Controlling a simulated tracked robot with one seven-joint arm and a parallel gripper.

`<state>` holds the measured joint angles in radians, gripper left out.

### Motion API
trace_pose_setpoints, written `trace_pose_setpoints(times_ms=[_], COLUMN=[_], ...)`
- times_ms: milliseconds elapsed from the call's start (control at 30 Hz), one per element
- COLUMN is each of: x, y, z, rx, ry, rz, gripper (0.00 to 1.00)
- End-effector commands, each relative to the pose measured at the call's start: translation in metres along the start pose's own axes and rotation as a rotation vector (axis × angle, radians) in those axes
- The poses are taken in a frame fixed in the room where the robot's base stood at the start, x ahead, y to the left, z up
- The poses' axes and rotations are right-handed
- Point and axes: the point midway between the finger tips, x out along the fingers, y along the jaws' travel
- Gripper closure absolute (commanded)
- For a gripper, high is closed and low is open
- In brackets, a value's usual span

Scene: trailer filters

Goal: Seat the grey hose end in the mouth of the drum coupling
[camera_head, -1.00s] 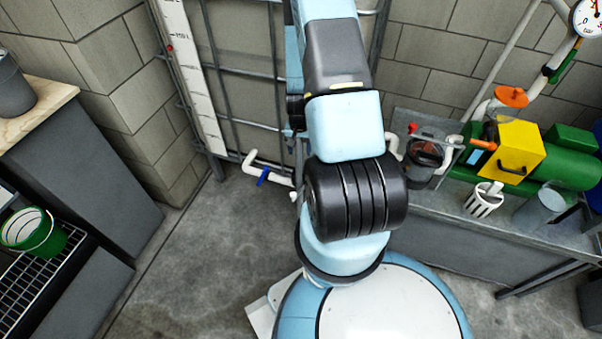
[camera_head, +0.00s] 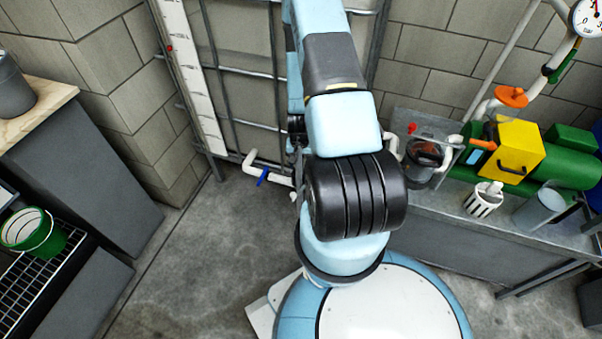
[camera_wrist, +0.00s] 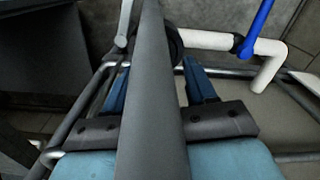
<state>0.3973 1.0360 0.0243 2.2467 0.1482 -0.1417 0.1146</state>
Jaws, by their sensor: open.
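In the wrist view a thick grey tube (camera_wrist: 152,110), which looks like the grey hose, runs from the bottom edge up past the top. It passes between the two blue fingers of my gripper (camera_wrist: 165,75), which stand apart on either side of it. I cannot tell whether either finger touches it. The hose end is not clearly visible. A dark ring (camera_wrist: 174,46) shows partly behind the tube, and I cannot tell whether it is the drum coupling's mouth. In the head view my arm hides the gripper and the hose.
A white pipe with a blue valve handle (camera_head: 262,177) stands out low from the metal cage (camera_head: 240,70); the handle also shows in the wrist view (camera_wrist: 258,28). A bench (camera_head: 450,220) with a yellow box (camera_head: 515,152) stands right. Bare floor (camera_head: 190,265) lies left.

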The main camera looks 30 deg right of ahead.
Motion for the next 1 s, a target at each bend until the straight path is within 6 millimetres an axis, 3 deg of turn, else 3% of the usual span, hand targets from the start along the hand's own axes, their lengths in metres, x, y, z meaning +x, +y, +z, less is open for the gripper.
trace_pose_setpoints(times_ms=[233,800,1000], x=[0.0007,0.0005,0.0004], y=[-0.0001,0.0,0.0001], z=[-0.0003,-0.0003,-0.0004], rx=[0.0,0.0,0.0], ry=[0.001,0.001,0.001], rz=[0.0,0.0,0.0], gripper=[0.44,0.99,1.0])
